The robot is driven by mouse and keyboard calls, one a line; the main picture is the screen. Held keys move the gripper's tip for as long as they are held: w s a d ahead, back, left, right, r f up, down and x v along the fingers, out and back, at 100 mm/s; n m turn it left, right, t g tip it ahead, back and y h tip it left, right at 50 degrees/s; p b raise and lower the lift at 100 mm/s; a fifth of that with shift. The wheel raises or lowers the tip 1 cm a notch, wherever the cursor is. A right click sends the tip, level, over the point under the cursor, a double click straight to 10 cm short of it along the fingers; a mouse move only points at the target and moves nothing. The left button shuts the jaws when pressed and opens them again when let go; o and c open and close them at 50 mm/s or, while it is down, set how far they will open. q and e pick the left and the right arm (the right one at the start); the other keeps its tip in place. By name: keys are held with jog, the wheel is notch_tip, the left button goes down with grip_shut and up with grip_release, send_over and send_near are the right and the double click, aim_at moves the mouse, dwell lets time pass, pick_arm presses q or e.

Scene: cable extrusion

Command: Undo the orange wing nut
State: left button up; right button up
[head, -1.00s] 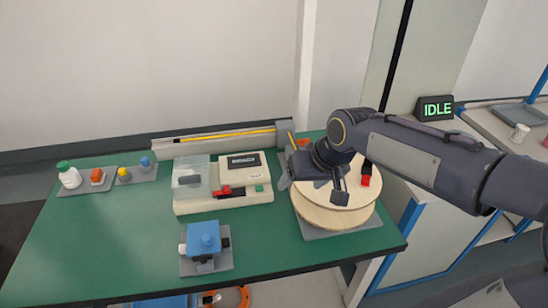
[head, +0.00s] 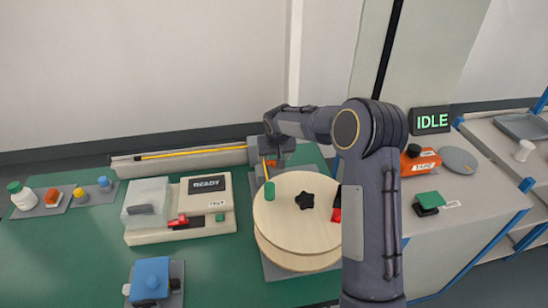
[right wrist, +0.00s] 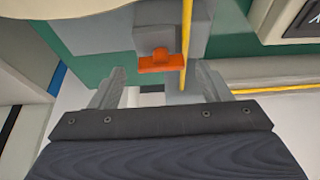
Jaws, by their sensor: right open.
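The orange wing nut (right wrist: 161,61) shows in the right wrist view on a grey block (right wrist: 172,25), beside a yellow cable (right wrist: 186,50). My right gripper (right wrist: 160,79) is open, with one finger to each side of the nut in the picture. The nut appears beyond the fingertips, and I see no contact. In the head view my right gripper (head: 273,146) is at the grey post behind the wooden spool; the arm and gripper largely hide the nut there. My left gripper is not in view.
The wooden spool (head: 280,243) with a black star knob (head: 307,200) stands in front of the post. A beige machine (head: 205,228) reading READY is left of it, and a blue device (head: 152,278) is nearer. A sign (head: 431,120) reads IDLE.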

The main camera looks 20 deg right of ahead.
jog(key=shift+w+f, duration=0.25)
jog(key=shift+f, duration=0.45)
jog(key=c, duration=1)
